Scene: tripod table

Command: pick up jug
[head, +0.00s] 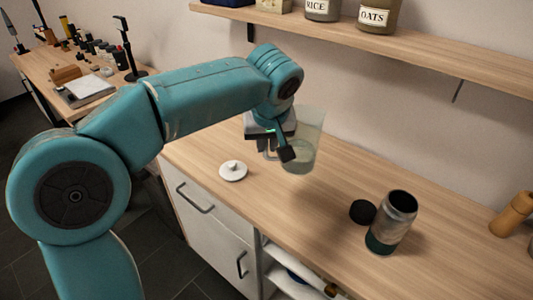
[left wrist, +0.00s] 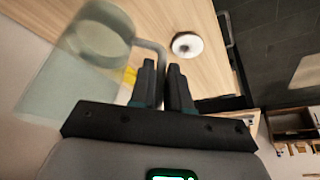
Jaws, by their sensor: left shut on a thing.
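The clear glass jug (head: 309,135) is over the wooden counter, near its back edge by the wall. My left gripper (head: 279,150) is at the jug's left side, shut on its handle. In the left wrist view, the jug (left wrist: 85,50) shows at the left, see-through and cut off by the gripper's body. Its handle runs between the two dark fingers (left wrist: 164,78). The jug looks roughly upright in the head view. I cannot tell surely how far its base is above the counter. My right gripper is not in view.
A white round lid (head: 233,171) lies left of the jug on the counter (head: 330,235). A metal canister (head: 392,222) and a black cap (head: 362,212) stand to the right. A wooden mill (head: 512,214) is farther right. A shelf (head: 420,50) with jars hangs above.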

